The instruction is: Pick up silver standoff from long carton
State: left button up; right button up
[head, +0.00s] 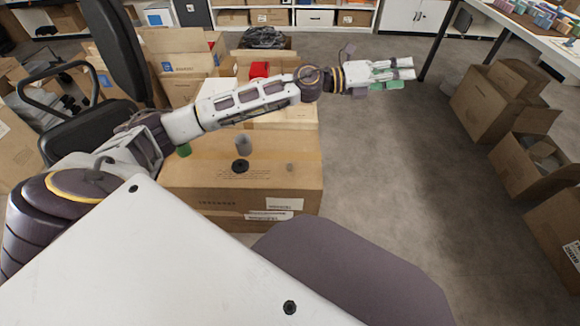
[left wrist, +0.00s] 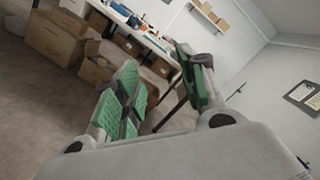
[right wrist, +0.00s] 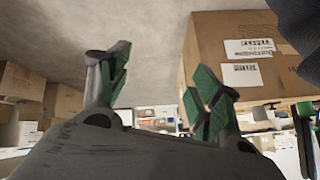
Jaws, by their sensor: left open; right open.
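The long carton (head: 225,185) is a closed brown box left of centre in the head view, with white labels on its front. On its top are a grey cylinder (head: 243,142), a black disc (head: 240,167), a small grey piece (head: 290,167) and a green piece (head: 183,150). I cannot tell for sure which grey item is the silver standoff. My left gripper (head: 400,74) is open and empty, beyond and right of the carton, over the floor. My right gripper (right wrist: 155,78) is open and empty, with a labelled carton (right wrist: 215,55) beside it in the right wrist view.
My left arm stretches above the cartons behind the long one. A red item (head: 259,70) sits among these. Open cartons (head: 485,105) stand along the right, below a white table (head: 540,38). The floor (head: 380,165) between is clear.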

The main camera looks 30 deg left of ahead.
pick_arm(q)
notch_tip(320, 180, down, 10)
jog(key=s+a+m+g+y, duration=0.2)
jog(key=a+m+g+y, duration=0.1)
jog(key=m+g, duration=0.25)
jog(key=m+g+y, duration=0.5)
jog(key=g+y, duration=0.1)
jog(key=y, duration=0.6)
send_over(290, 164)
notch_tip(290, 164, down, 17)
jog(key=shift+p, duration=0.3)
pick_arm(e)
jog(key=shift+s+d+g+h, duration=0.5)
jog(key=shift+s+d+g, duration=0.3)
jog(key=shift+s, duration=0.25)
